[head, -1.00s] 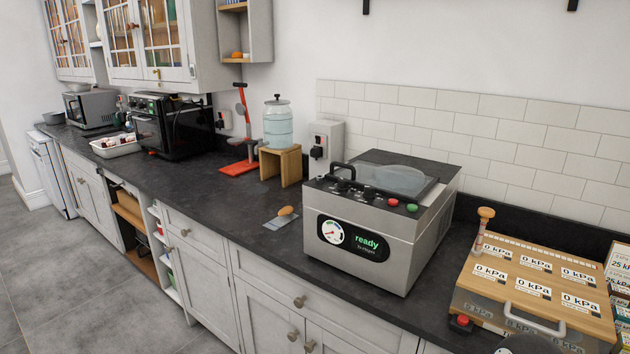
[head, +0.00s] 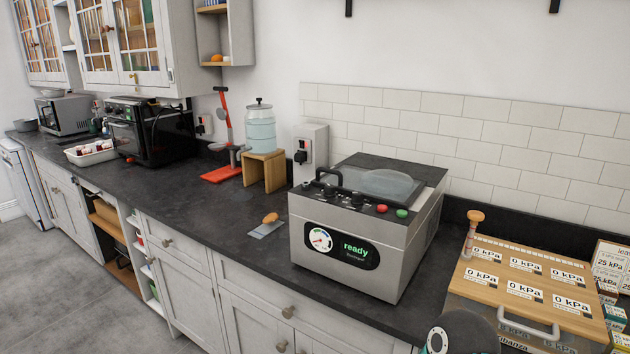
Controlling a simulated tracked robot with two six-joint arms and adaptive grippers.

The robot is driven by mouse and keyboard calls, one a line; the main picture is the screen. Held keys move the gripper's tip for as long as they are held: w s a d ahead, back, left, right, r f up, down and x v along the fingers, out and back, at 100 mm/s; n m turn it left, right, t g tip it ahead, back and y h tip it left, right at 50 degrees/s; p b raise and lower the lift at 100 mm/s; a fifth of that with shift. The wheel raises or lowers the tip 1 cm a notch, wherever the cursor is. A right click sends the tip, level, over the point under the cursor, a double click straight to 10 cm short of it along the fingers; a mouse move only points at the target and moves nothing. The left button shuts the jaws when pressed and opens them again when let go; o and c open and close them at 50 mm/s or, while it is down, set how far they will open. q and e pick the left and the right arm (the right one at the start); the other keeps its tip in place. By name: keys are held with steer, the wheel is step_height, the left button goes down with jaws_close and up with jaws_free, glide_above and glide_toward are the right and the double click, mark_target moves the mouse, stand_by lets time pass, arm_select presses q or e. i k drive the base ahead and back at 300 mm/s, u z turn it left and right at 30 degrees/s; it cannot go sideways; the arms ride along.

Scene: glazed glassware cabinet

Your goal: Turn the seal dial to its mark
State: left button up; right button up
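The steel sealing machine (head: 330,270) stands on the dark worktop, with a round gauge (head: 320,240) and a screen reading "ready" (head: 356,249) on its front. Small black dials (head: 357,199) sit along its top front edge, left of a red button (head: 382,208) and a green button (head: 402,212). Which one is the seal dial, its mark and its pointer are too small to tell. A dark rounded part of my arm (head: 462,334) shows at the bottom edge, right of the machine and apart from it. Neither gripper's fingers are in view.
A wooden-topped case with "0 kPa" labels (head: 490,265) stands at right, a wooden-knobbed stick (head: 472,233) at its back left corner. A small card with an orange-brown piece (head: 270,218) lies left of the machine. The worktop front left of it is mostly clear.

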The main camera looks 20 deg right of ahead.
mark_target(329, 190)
steer(key=i, duration=0.9)
steer(key=z, duration=0.05)
